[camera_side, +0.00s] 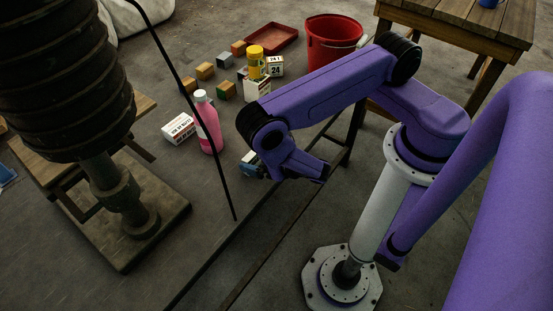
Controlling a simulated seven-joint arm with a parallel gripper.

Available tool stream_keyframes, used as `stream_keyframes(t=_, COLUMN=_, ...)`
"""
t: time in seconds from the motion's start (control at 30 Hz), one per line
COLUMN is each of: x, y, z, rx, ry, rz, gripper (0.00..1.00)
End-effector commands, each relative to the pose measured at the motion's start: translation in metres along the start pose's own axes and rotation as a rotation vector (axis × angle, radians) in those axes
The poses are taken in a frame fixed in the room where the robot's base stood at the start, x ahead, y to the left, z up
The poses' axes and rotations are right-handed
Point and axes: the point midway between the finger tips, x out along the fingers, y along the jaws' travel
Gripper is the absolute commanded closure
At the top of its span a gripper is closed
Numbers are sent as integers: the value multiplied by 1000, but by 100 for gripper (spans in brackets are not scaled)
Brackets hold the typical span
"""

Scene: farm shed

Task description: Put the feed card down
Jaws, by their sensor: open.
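My purple arm reaches over the dark table from the right, and its wrist hangs above the near edge. My gripper (319,178) is at the wrist's lower end, open; its fingers are dark and hard to make out. I see no card between them. A white upright piece (257,89) in front of a yellow bottle may be the feed card, but its print is too small to read. It stands well behind my wrist, apart from the gripper. A small white block marked 24 (275,66) stands to its right.
A pink bottle (209,124) and a white carton (179,128) stand left of my wrist. A small blue-green item (251,163) is close beside it. Several small blocks (205,71), a red tray (272,38) and a red bucket (330,38) are farther back.

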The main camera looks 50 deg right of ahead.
Motion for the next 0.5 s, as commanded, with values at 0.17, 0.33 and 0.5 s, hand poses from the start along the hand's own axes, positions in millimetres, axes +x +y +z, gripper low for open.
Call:
stream_keyframes(t=0.17, x=-31, y=2, z=0, rx=-7, ry=0, rz=9, gripper=0)
stream_keyframes(t=0.33, x=-53, y=1, z=1, rx=-6, ry=-5, rz=10, gripper=0)
stream_keyframes(t=0.5, x=-68, y=2, z=0, rx=-5, ry=-1, rz=6, gripper=0)
